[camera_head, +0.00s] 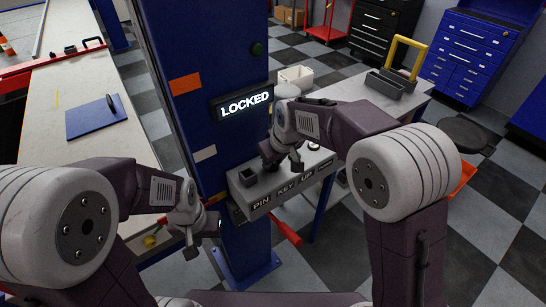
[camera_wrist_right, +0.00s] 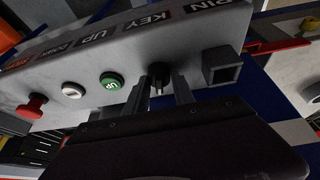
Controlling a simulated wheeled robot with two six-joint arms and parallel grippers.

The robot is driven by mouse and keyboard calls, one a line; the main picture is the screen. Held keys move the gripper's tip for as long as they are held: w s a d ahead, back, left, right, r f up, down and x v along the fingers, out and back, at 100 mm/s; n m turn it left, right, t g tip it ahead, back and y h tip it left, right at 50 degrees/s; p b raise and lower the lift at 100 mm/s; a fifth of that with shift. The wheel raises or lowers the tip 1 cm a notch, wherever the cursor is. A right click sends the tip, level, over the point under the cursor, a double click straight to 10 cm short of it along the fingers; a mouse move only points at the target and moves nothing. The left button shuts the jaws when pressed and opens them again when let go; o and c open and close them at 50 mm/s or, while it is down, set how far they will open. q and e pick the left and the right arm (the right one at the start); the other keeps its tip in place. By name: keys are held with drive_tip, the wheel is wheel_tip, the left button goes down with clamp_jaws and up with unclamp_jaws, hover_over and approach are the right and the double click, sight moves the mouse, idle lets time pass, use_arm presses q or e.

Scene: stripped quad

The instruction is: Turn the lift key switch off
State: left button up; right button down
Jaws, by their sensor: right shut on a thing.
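The grey control box (camera_head: 268,196) is fixed to the blue lift column (camera_head: 213,95), with PIN, KEY and UP labels readable on its front. In the right wrist view, the black key switch (camera_wrist_right: 159,73) sits under the KEY label between a square socket (camera_wrist_right: 222,65) and the green UP button (camera_wrist_right: 111,81). My right gripper (camera_head: 283,163) is at the box top, its two fingers (camera_wrist_right: 166,88) shut on the key switch. My left gripper (camera_head: 203,230) hangs left of the box, apart from it; its finger opening is unclear. A sign (camera_head: 244,104) on the column reads LOCKED.
A white button (camera_wrist_right: 73,90) and a red stop button (camera_wrist_right: 32,107) lie further along the box. A red handle (camera_head: 285,231) sticks out below it. A bench with grey bins (camera_head: 385,88) stands behind right; a pale lift deck (camera_head: 75,160) lies left.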

drive_tip(key=shift+n+y, duration=0.4)
drive_tip(key=shift+n, duration=0.8)
drive_tip(key=shift+g, duration=0.3)
drive_tip(key=c, duration=1.1)
unclamp_jaws()
drive_tip(key=shift+o, duration=0.2)
drive_tip(key=v, duration=0.9)
drive_tip(key=shift+d, duration=0.1)
